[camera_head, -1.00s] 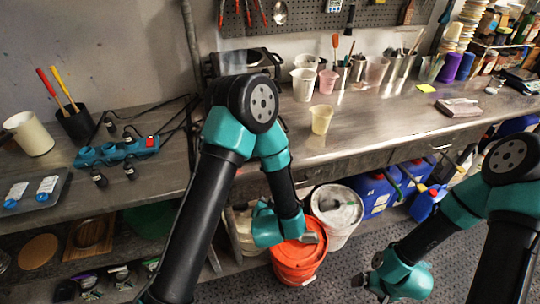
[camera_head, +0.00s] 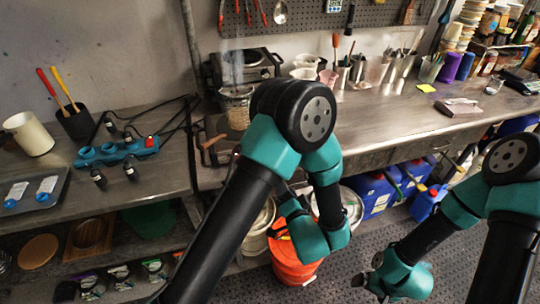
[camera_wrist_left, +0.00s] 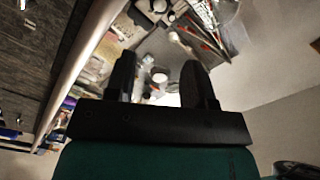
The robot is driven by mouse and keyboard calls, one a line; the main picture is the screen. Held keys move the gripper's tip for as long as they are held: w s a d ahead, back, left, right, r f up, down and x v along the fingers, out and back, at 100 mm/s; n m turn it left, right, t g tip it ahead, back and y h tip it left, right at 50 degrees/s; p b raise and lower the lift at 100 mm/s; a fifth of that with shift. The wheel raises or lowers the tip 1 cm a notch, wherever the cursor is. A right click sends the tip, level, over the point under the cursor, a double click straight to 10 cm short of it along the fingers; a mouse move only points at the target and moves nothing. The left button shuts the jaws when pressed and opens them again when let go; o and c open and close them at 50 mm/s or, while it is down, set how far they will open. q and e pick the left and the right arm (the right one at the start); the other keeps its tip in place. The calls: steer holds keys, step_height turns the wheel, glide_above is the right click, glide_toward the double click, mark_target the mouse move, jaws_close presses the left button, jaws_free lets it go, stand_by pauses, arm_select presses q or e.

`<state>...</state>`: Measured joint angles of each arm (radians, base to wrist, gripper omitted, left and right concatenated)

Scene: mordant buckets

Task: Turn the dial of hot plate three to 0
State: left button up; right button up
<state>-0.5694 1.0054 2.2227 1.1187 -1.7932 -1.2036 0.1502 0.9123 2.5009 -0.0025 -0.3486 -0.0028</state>
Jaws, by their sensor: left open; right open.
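In the head view, a dark hot plate (camera_head: 255,70) stands at the back of the bench against the wall. A steaming pot (camera_head: 237,108) stands in front of it, partly behind my left arm. I cannot tell which hot plate is number three, and no dial can be made out. My left gripper (camera_wrist_left: 160,80) is open and empty in the left wrist view, its two black fingers apart. In the head view it is mostly hidden by its own wrist, low over the orange bucket. My right gripper (camera_head: 372,285) is open, low at the bottom right over the floor.
A blue power strip (camera_head: 118,150) with plugs and cables lies on the left bench. Cups (camera_head: 306,64) and tool holders line the back. An orange bucket (camera_head: 292,264) and blue canisters (camera_head: 374,194) stand below.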

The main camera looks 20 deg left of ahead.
arm_select(q)
steer(key=x, duration=1.6)
steer(key=shift+w+a, duration=0.25)
steer(key=shift+w, duration=0.1)
steer(key=shift+c, duration=0.5)
steer(key=c, duration=0.5)
steer(key=shift+c, duration=0.2)
